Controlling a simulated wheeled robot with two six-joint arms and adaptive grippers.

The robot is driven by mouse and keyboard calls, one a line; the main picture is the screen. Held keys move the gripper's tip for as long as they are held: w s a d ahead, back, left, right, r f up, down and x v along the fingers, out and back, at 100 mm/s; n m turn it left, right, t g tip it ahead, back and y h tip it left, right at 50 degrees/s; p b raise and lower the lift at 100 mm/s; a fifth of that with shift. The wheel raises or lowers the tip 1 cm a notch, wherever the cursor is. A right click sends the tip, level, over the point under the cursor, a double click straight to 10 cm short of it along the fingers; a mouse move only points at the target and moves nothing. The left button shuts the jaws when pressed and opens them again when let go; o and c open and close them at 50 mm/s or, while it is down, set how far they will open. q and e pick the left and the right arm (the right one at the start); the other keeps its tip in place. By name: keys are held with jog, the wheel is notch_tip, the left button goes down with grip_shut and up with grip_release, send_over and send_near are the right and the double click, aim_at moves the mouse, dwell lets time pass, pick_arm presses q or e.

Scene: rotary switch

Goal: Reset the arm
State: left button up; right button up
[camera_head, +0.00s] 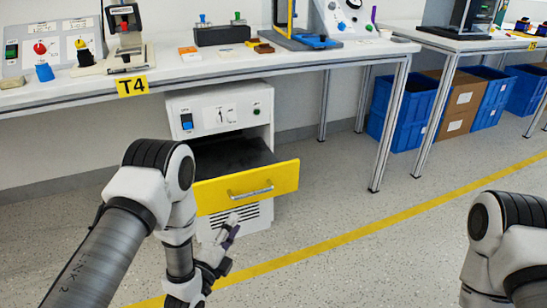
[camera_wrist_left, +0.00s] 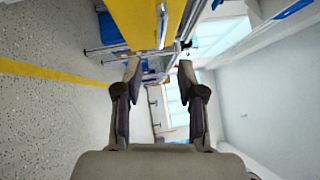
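My left gripper (camera_head: 232,228) is open and empty in front of the lower part of a white cabinet (camera_head: 225,97), just below its yellow drawer. In the left wrist view its two fingers (camera_wrist_left: 157,72) stand apart with nothing between them. The yellow drawer front (camera_head: 283,178) is pulled out and has a silver handle (camera_head: 250,192). The drawer front (camera_wrist_left: 135,18) and handle (camera_wrist_left: 162,25) also show beyond the fingers in the left wrist view. The cabinet's panel holds a small dial (camera_head: 220,116) and a blue switch (camera_head: 187,121). My right gripper is out of view; only part of its arm shows.
A long workbench (camera_head: 300,56) with a yellow T4 label (camera_head: 132,86) stands above the cabinet and carries switch panels and small devices. Blue crates (camera_head: 405,110) and cardboard boxes stand at the back right. The speckled floor (camera_head: 350,200) right of the cabinet is clear.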

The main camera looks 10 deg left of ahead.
pick_arm(q)
jog(key=s+a+f+n+g+y, duration=0.2)
jog(key=s+f+n+g, duration=0.6)
jog(key=s+f, duration=0.55)
jog(key=s+a+f+n+g+y, duration=0.1)
jog(key=s+f+n+g, duration=0.3)
jog(key=s+n+g, duration=0.4)
jog(key=s+f+n+g+y, duration=0.1)
jog(key=s+f+n+g, duration=0.3)
jog(key=s, duration=0.6)
notch_tip(320, 180, up, 38)
jog(key=n+p, duration=0.2)
jog(key=p, duration=3.5)
jog(key=shift+s+a+t, duration=0.2)
jog(key=shift+t, duration=0.2)
